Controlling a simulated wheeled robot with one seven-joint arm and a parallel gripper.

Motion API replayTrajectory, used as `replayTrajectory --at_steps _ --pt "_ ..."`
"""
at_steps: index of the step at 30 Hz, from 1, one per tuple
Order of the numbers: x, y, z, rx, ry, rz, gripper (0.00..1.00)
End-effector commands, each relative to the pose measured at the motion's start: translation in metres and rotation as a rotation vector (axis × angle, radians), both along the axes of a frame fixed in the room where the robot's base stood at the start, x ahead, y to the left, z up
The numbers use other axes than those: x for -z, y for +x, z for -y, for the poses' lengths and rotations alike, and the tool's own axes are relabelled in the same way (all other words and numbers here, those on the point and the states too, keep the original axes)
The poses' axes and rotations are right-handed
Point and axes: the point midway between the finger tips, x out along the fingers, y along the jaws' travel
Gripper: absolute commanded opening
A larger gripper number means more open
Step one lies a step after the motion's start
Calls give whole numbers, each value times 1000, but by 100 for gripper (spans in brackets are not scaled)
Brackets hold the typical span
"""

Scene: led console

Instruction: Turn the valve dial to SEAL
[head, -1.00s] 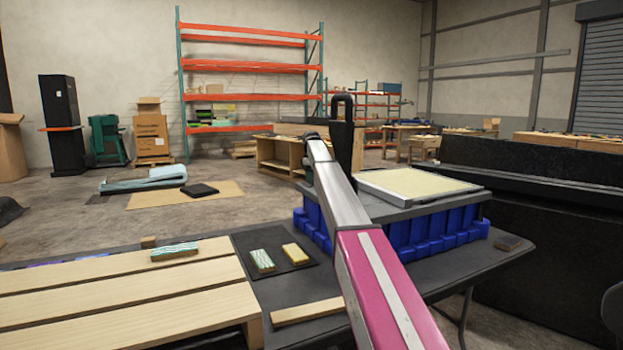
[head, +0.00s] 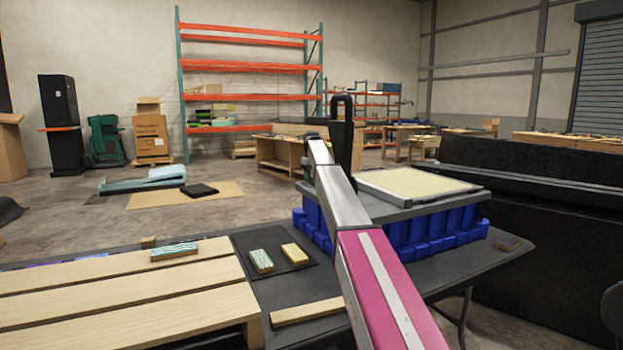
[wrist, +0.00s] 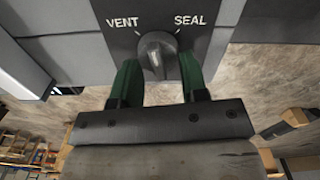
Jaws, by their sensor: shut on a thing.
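In the wrist view, the valve dial (wrist: 158,50) is a dark grey round knob on a dark panel (wrist: 205,40). White VENT lettering (wrist: 122,24) is at its upper left and white SEAL lettering (wrist: 190,20) at its upper right. A pale mark shows on the dial's face; which label it points to I cannot tell. My gripper (wrist: 159,62) has its two green fingers on either side of the dial and is shut on it. The fingertips' exact contact is hard to see. In the head view, the dial and fingers are not visible.
In the head view, a slatted wooden pallet (head: 110,295) lies at the front left. Two small blocks sit on a black mat (head: 278,262). Blue bins (head: 430,235) stand under a grey board on the dark table (head: 455,275). A black barrier (head: 540,230) stands at the right.

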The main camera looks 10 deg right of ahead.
Motion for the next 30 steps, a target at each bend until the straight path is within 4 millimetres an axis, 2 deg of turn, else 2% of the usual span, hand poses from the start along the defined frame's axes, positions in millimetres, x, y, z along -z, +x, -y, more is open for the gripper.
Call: replayTrajectory --at_steps 18,30 --pt "-1 1 6 582 -1 1 17" --pt "-1 1 9 857 -1 1 17"
